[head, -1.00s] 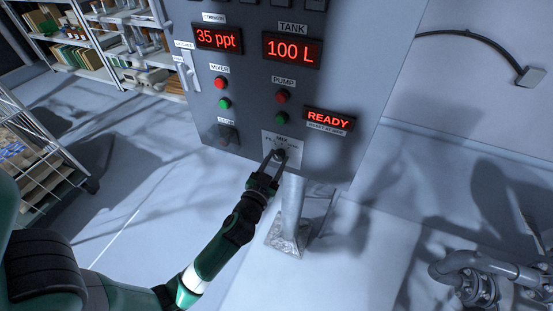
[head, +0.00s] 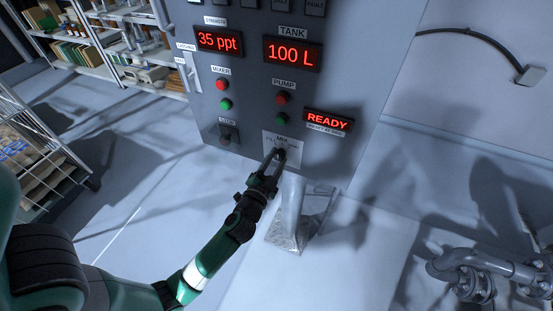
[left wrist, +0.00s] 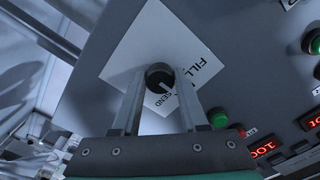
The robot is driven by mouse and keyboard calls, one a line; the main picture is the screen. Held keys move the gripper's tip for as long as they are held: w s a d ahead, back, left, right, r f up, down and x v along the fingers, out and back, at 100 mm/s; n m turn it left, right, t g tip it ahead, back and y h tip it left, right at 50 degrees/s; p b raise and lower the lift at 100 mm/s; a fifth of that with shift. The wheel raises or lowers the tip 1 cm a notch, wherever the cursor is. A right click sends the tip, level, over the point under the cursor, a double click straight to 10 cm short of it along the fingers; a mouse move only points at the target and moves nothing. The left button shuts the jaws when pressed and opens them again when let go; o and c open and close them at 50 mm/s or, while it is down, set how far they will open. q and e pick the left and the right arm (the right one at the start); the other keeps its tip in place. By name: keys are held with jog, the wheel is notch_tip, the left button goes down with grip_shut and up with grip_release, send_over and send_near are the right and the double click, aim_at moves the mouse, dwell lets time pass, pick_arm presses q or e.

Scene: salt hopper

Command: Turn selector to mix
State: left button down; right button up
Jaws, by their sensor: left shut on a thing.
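The selector is a black round knob (left wrist: 158,77) on a white label plate (left wrist: 150,38), low on the grey control panel. In the left wrist view a short white mark shows on the knob's lower right side. The words FILL and SEND are readable on the plate there. In the head view MIX shows at the top of the plate (head: 298,141), just above the knob. My left gripper (head: 275,156) is shut on the knob, one finger on each side, and partly hides the knob and plate. My right gripper is not in view.
The panel (head: 240,90) carries displays reading 35 ppt, 100 L and READY (head: 327,120). Red and green mixer and pump buttons sit above the selector. Pipes (head: 480,270) are at lower right.

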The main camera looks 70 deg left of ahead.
pick_arm(q)
jog(key=shift+c, duration=2.2)
grip_release()
jog(key=b+v, duration=0.1)
jog(key=v, duration=1)
jog(key=shift+s+d+b, duration=0.2)
jog(key=shift+s+b, duration=0.1)
